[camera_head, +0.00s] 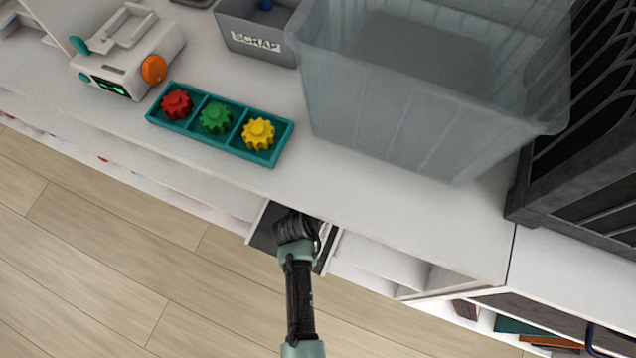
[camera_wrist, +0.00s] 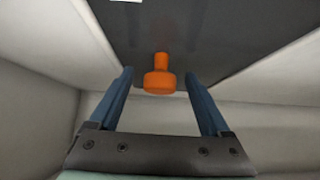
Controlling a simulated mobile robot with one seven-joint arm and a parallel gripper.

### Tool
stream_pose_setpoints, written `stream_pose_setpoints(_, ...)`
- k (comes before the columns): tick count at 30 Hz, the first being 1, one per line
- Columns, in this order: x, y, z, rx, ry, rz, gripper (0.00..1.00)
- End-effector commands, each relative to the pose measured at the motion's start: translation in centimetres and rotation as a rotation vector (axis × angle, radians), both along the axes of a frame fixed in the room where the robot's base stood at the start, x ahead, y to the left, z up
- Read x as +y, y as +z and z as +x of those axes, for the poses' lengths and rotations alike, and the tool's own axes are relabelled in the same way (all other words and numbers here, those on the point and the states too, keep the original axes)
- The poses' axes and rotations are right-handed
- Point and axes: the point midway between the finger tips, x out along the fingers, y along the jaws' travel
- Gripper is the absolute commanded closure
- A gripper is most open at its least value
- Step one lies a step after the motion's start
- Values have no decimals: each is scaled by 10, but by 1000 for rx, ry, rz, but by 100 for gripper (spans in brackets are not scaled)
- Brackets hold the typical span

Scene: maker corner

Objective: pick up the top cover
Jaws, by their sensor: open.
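A dark flat panel with an orange knob (camera_wrist: 160,78) fills the top of the wrist view; it looks like the top cover (camera_wrist: 205,35). In the head view a dark panel (camera_head: 264,236) shows partly under my gripper (camera_head: 300,226), at the front edge of the white counter. In the wrist view my gripper (camera_wrist: 159,74) is open, with one blue finger on each side of the orange knob. The fingers look apart from the knob. The knob is hidden in the head view.
White walls (camera_wrist: 48,65) surround the panel in the wrist view. On the counter (camera_head: 400,205) stand a teal tray (camera_head: 226,144) with red, green and yellow gears, a large translucent bin (camera_head: 400,110), a grey SCRAP box (camera_head: 258,40), a white device (camera_head: 125,60) and a black rack (camera_head: 580,150).

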Motion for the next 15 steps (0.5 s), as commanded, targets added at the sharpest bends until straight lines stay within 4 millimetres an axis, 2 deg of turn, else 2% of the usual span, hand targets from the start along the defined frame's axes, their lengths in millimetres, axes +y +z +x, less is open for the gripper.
stream_pose_setpoints(3, -2, -6, 6, -1, 0, 0, 19)
stream_pose_setpoints(10, -2, -6, 6, -1, 0, 0, 19)
stream_pose_setpoints(15, -2, -6, 6, -1, 0, 0, 49)
